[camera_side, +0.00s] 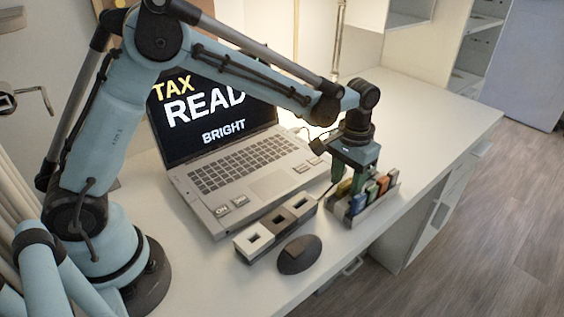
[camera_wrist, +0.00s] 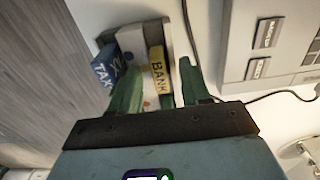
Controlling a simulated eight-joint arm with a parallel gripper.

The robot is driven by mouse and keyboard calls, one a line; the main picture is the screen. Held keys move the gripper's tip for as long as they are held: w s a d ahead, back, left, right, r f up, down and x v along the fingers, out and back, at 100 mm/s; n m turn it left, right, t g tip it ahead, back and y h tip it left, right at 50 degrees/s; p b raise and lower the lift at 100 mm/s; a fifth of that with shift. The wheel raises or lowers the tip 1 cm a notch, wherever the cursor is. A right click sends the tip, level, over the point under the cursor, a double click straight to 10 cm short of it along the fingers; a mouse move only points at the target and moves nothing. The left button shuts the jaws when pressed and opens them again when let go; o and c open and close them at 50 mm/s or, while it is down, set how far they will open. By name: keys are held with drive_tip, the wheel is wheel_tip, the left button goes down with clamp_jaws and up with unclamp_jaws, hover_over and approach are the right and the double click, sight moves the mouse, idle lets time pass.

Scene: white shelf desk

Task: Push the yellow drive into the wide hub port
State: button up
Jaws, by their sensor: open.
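The yellow drive (camera_wrist: 158,72), labelled BANK, stands in the small grey rack (camera_wrist: 137,38) in the wrist view. My gripper (camera_wrist: 160,84) is open, with one green finger on each side of the yellow drive and visible gaps between. In the side view my gripper (camera_side: 350,188) is low over the left end of the rack (camera_side: 376,211), and its fingers hide most of the yellow drive. The hub (camera_side: 268,237) lies left of the rack, in front of the laptop. It has several blocks with dark square ports; I cannot tell which is the wide one.
Blue (camera_side: 357,204), orange (camera_side: 370,193) and other drives stand close beside the yellow one. A blue drive labelled TAX (camera_wrist: 103,70) is near a finger. A dark round object (camera_side: 299,255) lies in front of the hub. The laptop (camera_side: 240,180) stands behind. The desk's right side is clear.

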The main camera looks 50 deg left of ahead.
clamp_jaws()
drive_tip(key=shift+r, duration=0.1)
idle(0.3)
drive_tip(key=shift+r, duration=0.6)
drive_tip(key=s+d+r, duration=0.8)
drive_tip(key=r, duration=0.1)
drive_tip(key=s+a+n, duration=0.1)
drive_tip(key=s+a, duration=0.1)
drive_tip(key=a, duration=0.9)
drive_tip(key=shift+s+a, duration=0.15)
drive_tip(key=shift+a, duration=0.1)
drive_tip(key=shift+f, duration=0.1)
